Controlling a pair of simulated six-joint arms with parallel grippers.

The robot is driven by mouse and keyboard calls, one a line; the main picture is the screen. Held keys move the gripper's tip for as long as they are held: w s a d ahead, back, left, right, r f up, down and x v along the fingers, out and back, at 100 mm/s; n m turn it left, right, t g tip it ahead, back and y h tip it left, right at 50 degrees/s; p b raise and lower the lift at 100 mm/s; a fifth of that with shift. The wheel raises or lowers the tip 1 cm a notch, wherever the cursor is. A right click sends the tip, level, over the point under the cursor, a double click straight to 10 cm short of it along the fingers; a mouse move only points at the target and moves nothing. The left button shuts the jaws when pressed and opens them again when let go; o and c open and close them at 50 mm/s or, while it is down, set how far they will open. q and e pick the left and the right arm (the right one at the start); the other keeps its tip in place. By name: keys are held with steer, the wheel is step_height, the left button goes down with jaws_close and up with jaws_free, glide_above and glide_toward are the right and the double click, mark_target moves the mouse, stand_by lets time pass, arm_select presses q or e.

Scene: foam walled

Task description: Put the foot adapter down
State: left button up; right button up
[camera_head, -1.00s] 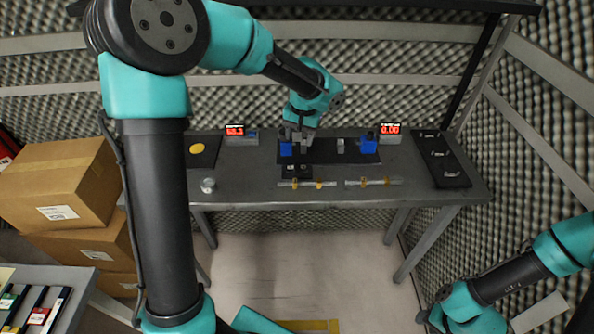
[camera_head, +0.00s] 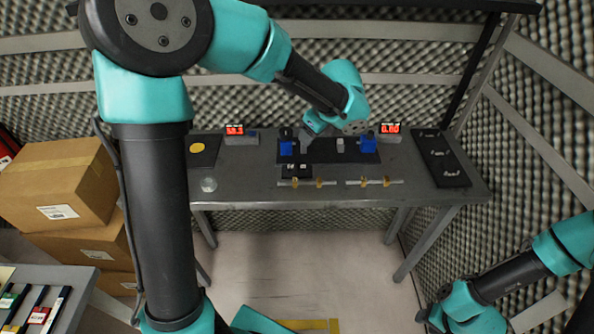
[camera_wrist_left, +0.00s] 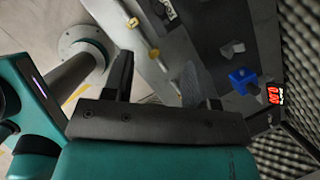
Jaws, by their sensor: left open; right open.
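My left gripper (camera_wrist_left: 168,92) is open, its two dark fingers spread with nothing seen between them. In the head view its wrist hangs above the bench's black mat (camera_head: 322,152), with the fingers mostly hidden. A blue holder (camera_head: 286,148) stands at the mat's left, with a small dark piece (camera_head: 286,133) above it. I cannot tell for sure if this is the foot adapter. A second blue holder (camera_head: 368,144) is at the right; it also shows in the wrist view (camera_wrist_left: 243,80). A small grey piece (camera_head: 340,146) stands between. My right gripper (camera_head: 428,316) is open, low at the right, away from the bench.
Two red displays stand behind the mat, left (camera_head: 235,130) and right (camera_head: 390,128). Rods with yellow parts (camera_head: 319,183) lie along the bench front. A round clear object (camera_head: 209,184) sits front left. A black tray (camera_head: 440,160) is at the right. Cardboard boxes (camera_head: 60,185) stand left.

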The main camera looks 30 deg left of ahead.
arm_select(q)
steer(key=shift+m, duration=0.3)
glide_toward(297, 163)
steer(key=x, duration=0.5)
steer(key=shift+a+r, duration=0.1)
steer(key=shift+a, duration=0.1)
steer(key=shift+w, duration=0.1)
steer(key=shift+f, duration=0.2)
steer(key=shift+x, duration=2.65)
steer(key=shift+d, duration=0.2)
jaws_close()
